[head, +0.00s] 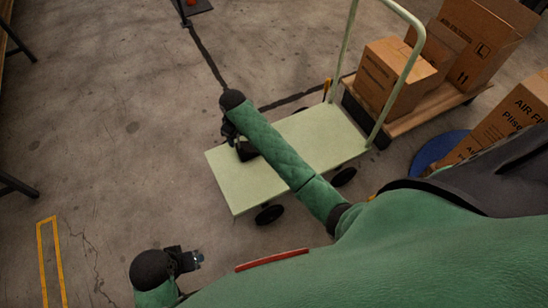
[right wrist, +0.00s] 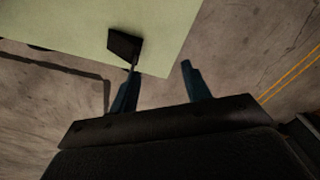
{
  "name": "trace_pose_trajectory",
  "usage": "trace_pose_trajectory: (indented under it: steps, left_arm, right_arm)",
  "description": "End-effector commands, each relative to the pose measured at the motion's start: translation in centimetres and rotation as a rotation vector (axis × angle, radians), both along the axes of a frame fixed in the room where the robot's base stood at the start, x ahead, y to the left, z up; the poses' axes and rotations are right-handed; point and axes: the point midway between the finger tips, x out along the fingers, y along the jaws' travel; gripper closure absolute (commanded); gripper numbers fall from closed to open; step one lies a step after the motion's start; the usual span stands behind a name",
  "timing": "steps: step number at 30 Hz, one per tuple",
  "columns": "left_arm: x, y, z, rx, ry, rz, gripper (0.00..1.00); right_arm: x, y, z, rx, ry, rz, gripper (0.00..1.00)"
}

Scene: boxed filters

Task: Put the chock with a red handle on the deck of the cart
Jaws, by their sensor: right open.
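The cart's pale green deck (head: 310,135) lies in the middle of the head view, and its corner (right wrist: 100,20) shows in the right wrist view. A small black block (head: 247,152), which looks like the chock, is on the deck near its left end. In the right wrist view the block (right wrist: 123,44) is close to the deck edge, by the left finger; no red handle shows on it. My right gripper (right wrist: 160,71) is open with nothing between its fingers. My left gripper (head: 197,258) is low in the head view, away from the cart; its jaws are too small to judge.
The cart's pale push handle (head: 408,70) rises at its right end. Cardboard boxes (head: 395,75) stand on a wooden platform beyond it. A blue disc (head: 432,150) lies right of the cart. A red item (head: 190,2) is at the top.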

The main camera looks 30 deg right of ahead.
Motion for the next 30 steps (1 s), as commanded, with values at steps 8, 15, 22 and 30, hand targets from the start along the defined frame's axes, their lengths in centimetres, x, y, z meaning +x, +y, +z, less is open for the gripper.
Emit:
trace_pose_trajectory:
  steps: [8,15,22,30]
  left_arm:
    - [0.0,0.0,0.0,0.000,0.000,0.000,0.49]
    - [0.0,-0.1,0.1,-0.001,0.001,0.002,0.49]
    - [0.0,-0.1,0.1,-0.003,0.001,0.003,0.49]
    - [0.0,-0.1,0.0,-0.003,0.001,0.002,0.49]
  right_arm:
    - [-11.1,1.8,-1.2,0.051,-0.032,-0.078,0.52]
    - [-20.2,2.6,-0.1,0.094,-0.059,-0.161,0.52]
    - [-28.5,2.7,2.7,0.133,-0.084,-0.254,0.52]
    - [-35.8,2.1,6.6,0.164,-0.108,-0.353,0.52]
